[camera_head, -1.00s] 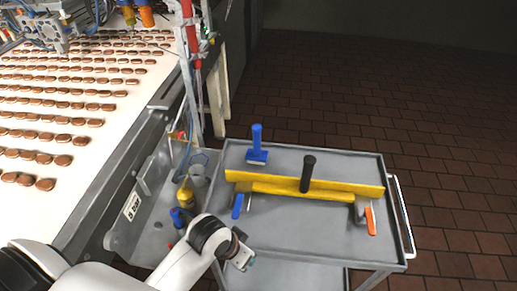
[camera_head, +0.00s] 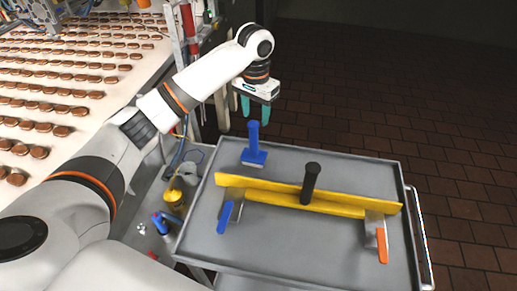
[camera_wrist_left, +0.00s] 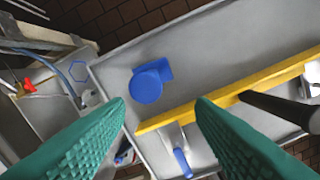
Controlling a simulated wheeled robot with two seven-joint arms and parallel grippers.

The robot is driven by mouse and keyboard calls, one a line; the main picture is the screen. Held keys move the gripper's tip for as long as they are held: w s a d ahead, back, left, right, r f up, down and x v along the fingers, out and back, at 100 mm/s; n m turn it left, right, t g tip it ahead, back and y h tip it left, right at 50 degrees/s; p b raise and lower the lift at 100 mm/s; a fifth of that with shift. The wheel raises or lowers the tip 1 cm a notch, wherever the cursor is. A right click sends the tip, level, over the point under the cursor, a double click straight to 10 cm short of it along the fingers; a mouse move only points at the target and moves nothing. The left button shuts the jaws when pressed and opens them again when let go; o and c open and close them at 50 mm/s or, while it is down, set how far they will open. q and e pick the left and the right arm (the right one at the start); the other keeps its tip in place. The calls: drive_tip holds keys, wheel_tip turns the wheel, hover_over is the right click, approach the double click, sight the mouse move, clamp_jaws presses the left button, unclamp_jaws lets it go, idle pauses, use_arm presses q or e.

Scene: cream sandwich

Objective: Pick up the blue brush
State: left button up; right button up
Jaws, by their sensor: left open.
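The blue brush (camera_head: 254,146) stands upright on the grey cart tray, near its back left corner, handle up. In the left wrist view the brush (camera_wrist_left: 149,82) is seen from above, beyond and between the two green fingers. My left gripper (camera_head: 255,109) points down above the brush's handle, with its fingers spread and nothing between them. In the left wrist view the open fingers (camera_wrist_left: 162,112) frame the space just in front of the brush. My right gripper is not in view.
The grey tray (camera_head: 300,252) also holds a yellow bar (camera_head: 345,204) with a black handle (camera_head: 311,180), a blue-handled scraper (camera_head: 225,217) and an orange-handled scraper (camera_head: 382,245). A conveyor with rows of cookies (camera_head: 60,90) runs at left.

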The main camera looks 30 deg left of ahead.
sight(253, 135)
use_arm(q)
drive_tip(key=shift+w+a+r+n, duration=0.3)
drive_tip(key=shift+w+a+r, duration=0.3)
drive_tip(key=shift+a, duration=0.2)
wheel_tip(253, 135, down, 6)
drive_tip(key=shift+r+p, duration=0.1)
drive_tip(key=shift+p, duration=0.4)
wheel_tip(253, 135, down, 5)
drive_tip(key=shift+d+r+p, duration=0.1)
drive_tip(key=shift+d+p, duration=0.05)
drive_tip(key=shift+p, duration=0.7)
drive_tip(key=shift+f, duration=0.5)
drive_tip(key=shift+c, duration=0.2)
